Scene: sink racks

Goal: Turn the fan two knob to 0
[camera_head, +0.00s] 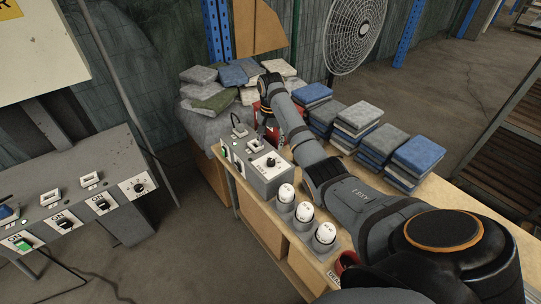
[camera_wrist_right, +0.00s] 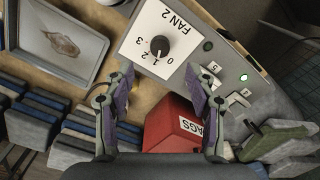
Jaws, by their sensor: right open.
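The fan two knob (camera_wrist_right: 159,45) is a round black knob on a white plate marked FAN 2, with 0, 1, 2 and 3 around it. It sits on a grey control box (camera_wrist_right: 215,58). I cannot tell for sure which number it points at. My right gripper (camera_wrist_right: 160,80) is open and empty, its two fingers apart on either side of the line to the knob, not touching it. In the head view the box (camera_head: 262,180) stands on the bench, and my right arm reaches over to its far side. My left gripper is not in view.
A red rag box (camera_wrist_right: 172,128) lies close under the right gripper. Folded cloth stacks (camera_head: 357,118) line the bench. White-capped containers (camera_head: 304,212) stand by the box. Another switch panel (camera_head: 70,190) with a knob is at left.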

